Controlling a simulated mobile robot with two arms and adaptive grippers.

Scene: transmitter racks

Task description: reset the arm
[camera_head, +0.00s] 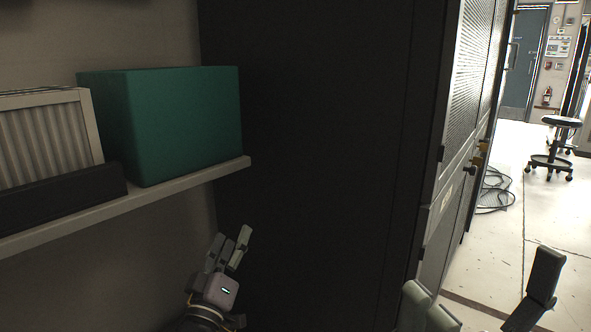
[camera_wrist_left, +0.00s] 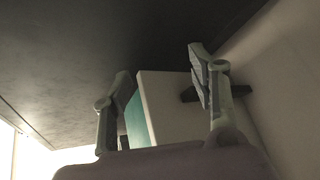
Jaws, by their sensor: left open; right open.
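My left gripper (camera_head: 230,244) points upward below the shelf, in front of the dark rack side in the head view. It is open and empty. In the left wrist view its two fingers (camera_wrist_left: 158,66) stand apart, with a pale board and a bit of teal seen beyond them. My right gripper (camera_head: 482,276) is at the lower right of the head view. Its fingers are spread wide with nothing between them, and its base is cut off by the bottom edge.
A pale shelf (camera_head: 190,181) on the left holds a teal box (camera_head: 190,120) and a ribbed grey unit (camera_head: 45,140). A tall dark rack (camera_head: 320,140) fills the middle. Cables (camera_head: 495,190) and a stool (camera_head: 556,145) stand on the bright floor at right.

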